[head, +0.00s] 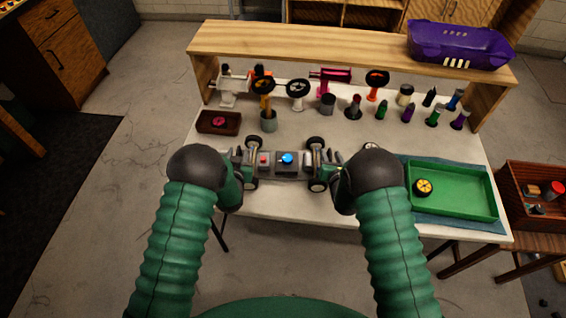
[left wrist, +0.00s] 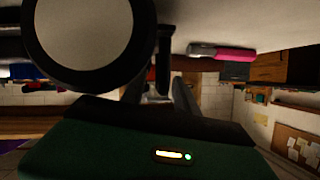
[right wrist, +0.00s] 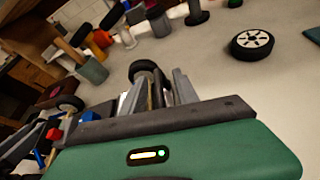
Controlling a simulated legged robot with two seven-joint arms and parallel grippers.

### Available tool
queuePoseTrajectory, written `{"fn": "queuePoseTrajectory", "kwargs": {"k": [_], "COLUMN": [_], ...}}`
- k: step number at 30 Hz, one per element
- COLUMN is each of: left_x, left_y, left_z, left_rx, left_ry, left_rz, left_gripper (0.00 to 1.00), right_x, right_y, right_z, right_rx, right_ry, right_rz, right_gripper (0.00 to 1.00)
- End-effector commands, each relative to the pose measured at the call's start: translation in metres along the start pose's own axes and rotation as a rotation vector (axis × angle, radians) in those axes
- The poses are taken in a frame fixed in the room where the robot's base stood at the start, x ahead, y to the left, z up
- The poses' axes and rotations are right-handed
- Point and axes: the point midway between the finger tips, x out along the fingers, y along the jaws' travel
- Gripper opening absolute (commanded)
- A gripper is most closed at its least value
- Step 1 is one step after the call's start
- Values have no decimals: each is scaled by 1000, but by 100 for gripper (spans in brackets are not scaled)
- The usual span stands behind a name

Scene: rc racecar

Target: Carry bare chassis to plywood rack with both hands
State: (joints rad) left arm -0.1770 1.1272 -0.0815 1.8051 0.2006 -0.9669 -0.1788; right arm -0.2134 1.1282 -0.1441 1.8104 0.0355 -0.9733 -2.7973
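The grey chassis (head: 287,161) lies lengthwise along the table's near edge, with black wheels at its corners and a blue part on its middle. My left gripper (head: 238,168) is at its left end, mostly hidden by my forearm. In the left wrist view its fingers (left wrist: 168,88) are close beside a large dark wheel (left wrist: 80,35). My right gripper (head: 334,178) is at the right end. In the right wrist view its fingers (right wrist: 156,90) straddle a thin upright part of the chassis; whether they touch is unclear. The plywood rack (head: 330,41) spans the table's back.
A purple car body (head: 460,44) sits on the rack's right end; its left and middle are bare. Several tools and bottles stand beneath. A green tray (head: 455,192) with a yellow wheel lies at right, a brown box (head: 218,122) at left. A loose white-spoked wheel (right wrist: 252,43) lies nearby.

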Motion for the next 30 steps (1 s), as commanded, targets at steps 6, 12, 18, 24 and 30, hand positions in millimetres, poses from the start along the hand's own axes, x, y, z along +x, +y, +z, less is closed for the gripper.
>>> {"fn": "queuePoseTrajectory", "kwargs": {"k": [6, 12, 18, 24, 30], "left_x": [0, 0, 0, 0, 0], "left_y": [0, 0, 0, 0, 0], "left_z": [0, 0, 1, 1, 2], "left_rx": [0, 0, 0, 0, 0], "left_ry": [0, -1, -2, -3, -4], "left_rz": [0, 0, 0, 0, 0], "left_gripper": [10, 0, 0, 0, 0], "right_x": [0, 0, 0, 0, 0], "right_y": [0, 0, 1, 1, 1], "right_z": [0, 0, 0, 0, 0], "right_rx": [0, 0, 0, -1, -1], "right_ry": [0, 0, 0, 0, -1], "right_rz": [0, 0, 1, 1, 2], "right_gripper": [10, 0, 0, 0, 0]}}
